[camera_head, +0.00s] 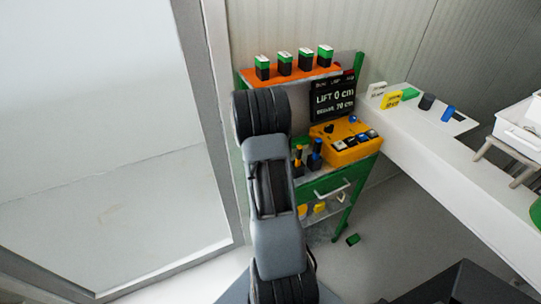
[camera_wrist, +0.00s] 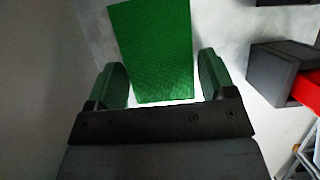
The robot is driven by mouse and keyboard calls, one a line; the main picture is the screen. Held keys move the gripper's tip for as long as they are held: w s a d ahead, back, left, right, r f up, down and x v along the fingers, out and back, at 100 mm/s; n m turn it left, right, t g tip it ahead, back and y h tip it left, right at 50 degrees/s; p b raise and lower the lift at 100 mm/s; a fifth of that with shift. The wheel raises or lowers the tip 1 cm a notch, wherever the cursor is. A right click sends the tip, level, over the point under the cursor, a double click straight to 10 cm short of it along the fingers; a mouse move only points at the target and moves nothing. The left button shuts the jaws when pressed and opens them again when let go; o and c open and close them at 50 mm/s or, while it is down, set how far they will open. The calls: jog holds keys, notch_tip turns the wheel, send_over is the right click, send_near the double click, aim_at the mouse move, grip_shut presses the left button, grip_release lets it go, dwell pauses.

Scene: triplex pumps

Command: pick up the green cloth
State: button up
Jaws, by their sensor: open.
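In the wrist view a flat green rectangle with a fine woven texture, which looks like the green cloth (camera_wrist: 155,40), lies on a pale grey surface. My gripper (camera_wrist: 162,75) is open, with one green-lined finger on each side of the cloth's near part in the picture. The fingers do not appear to touch it, and I cannot tell the height between them. The cloth's near edge shows just beyond the gripper's dark crossbar. In the head view my arm hides the gripper, and I cannot make out the cloth there.
A dark box (camera_wrist: 278,72) and a red part (camera_wrist: 308,88) stand right of the gripper. In the head view a green-framed cart (camera_head: 362,165) holds a yellow control box (camera_head: 345,150) and batteries. A white bench (camera_head: 440,165) runs along the right.

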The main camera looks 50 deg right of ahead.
jog(key=shift+f, duration=0.15)
jog(key=shift+c, duration=0.4)
jog(key=c, duration=0.6)
jog(key=shift+r, duration=0.4)
jog(key=v, duration=0.2)
jog(key=shift+r+b, duration=0.4)
jog(key=shift+r, duration=0.05)
jog(key=w+a+b, duration=0.1)
jog(key=w+a, duration=0.2)
jog(key=a, duration=0.5)
jog(key=w+a+b, duration=0.1)
jog(key=w+a, duration=0.2)
jog(key=a, duration=0.5)
jog(key=shift+w, duration=0.25)
